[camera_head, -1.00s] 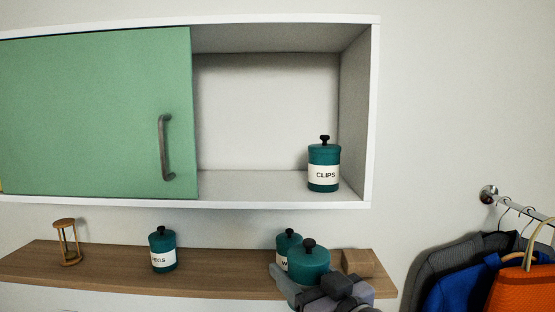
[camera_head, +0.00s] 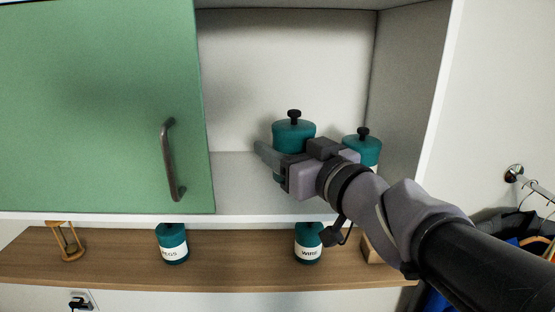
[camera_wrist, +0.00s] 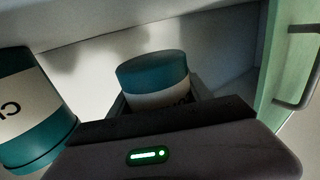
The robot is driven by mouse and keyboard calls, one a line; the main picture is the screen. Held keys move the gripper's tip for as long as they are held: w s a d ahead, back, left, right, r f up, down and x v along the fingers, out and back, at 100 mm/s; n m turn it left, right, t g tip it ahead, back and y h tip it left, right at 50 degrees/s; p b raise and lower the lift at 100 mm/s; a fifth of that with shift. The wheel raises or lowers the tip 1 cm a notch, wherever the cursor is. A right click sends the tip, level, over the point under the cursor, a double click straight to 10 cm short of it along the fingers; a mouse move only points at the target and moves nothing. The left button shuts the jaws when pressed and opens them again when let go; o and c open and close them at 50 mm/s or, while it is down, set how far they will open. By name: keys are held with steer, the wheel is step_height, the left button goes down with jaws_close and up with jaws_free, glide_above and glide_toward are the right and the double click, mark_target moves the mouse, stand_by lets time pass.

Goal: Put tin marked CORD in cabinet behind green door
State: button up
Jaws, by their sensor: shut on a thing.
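A teal lidded tin with a black knob (camera_head: 293,133) is held in my gripper (camera_head: 292,158), inside the open right bay of the white cabinet (camera_head: 285,60). The wrist view shows this tin (camera_wrist: 153,75) between the fingers, its pale label mostly hidden, so I cannot read the full word. Whether its base touches the cabinet floor is hidden. The green door (camera_head: 95,110) covers the left part of the cabinet. The CLIPS tin (camera_head: 362,146) stands right of the held tin, partly behind my arm; it also shows in the wrist view (camera_wrist: 30,110).
On the wooden shelf (camera_head: 210,275) below stand an hourglass (camera_head: 66,240), a tin whose label ends in EGS (camera_head: 172,242), the WIRE tin (camera_head: 307,243) and a wooden block (camera_head: 371,250). The bay floor (camera_head: 235,180) is clear left of the held tin, beside the door handle (camera_head: 170,160).

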steer(key=w, duration=0.2)
steer(key=shift+w, duration=0.35)
steer(key=f, duration=0.2)
steer(key=w+f+b, duration=0.1)
steer(key=shift+w+f, duration=0.2)
steer(key=shift+f, duration=0.2)
steer(key=shift+s+d+r, duration=0.1)
steer(key=shift+s, duration=0.1)
steer(key=shift+f, duration=0.3)
steer(key=o, duration=1.4)
steer(key=shift+w, duration=0.1)
steer(key=shift+r, duration=0.1)
